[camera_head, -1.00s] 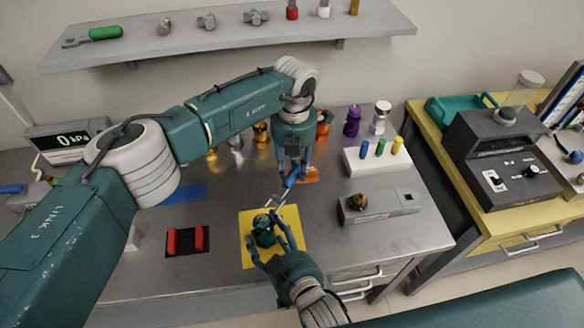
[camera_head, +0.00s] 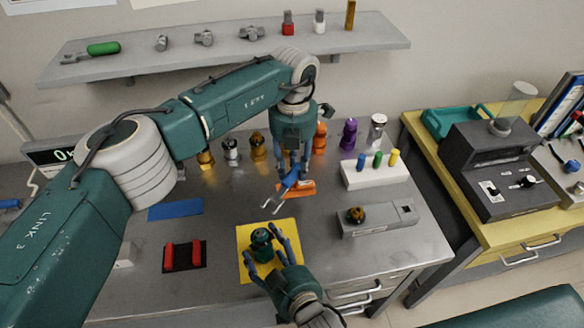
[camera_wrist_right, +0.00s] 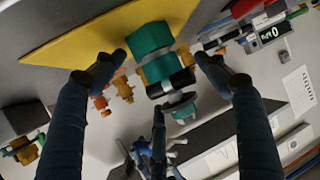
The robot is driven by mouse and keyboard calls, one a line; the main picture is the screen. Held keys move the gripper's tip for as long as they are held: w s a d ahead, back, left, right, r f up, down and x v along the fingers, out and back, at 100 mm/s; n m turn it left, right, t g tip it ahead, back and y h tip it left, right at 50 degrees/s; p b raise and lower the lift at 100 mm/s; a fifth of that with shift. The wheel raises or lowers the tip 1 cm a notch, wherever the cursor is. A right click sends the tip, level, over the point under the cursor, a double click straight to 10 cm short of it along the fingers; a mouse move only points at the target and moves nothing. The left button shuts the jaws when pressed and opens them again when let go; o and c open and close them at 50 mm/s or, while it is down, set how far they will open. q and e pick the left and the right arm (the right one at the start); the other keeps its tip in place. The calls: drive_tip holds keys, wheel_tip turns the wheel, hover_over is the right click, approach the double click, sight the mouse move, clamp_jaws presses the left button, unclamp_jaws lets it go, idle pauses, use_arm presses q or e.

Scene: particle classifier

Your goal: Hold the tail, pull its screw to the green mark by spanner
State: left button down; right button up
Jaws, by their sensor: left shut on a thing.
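The dark green tail (camera_head: 261,238) stands on the yellow mat (camera_head: 289,264), with a dark top. In the right wrist view, the tail (camera_wrist_right: 152,42) shows as a teal body with a yellowish band and a dark ring. My right gripper (camera_head: 264,240) is open, its fingers spread on either side of the tail; finger contact is unclear. My left gripper (camera_head: 292,174) is shut on the blue-handled spanner (camera_head: 270,205). The spanner's metal fork points down-left, above the table and apart from the tail. I cannot make out the screw or the green mark.
An orange pad (camera_head: 303,188) lies behind the spanner. A grey block (camera_head: 385,216) and a white peg block (camera_head: 376,177) stand at right. A black mat (camera_head: 184,257) with red holders and a blue mat (camera_head: 175,209) lie at left. Several coloured parts line the back.

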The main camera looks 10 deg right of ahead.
drive_tip(key=shift+o, duration=1)
drive_tip(key=v, duration=1.2)
use_arm(q)
drive_tip(key=shift+f, duration=0.1)
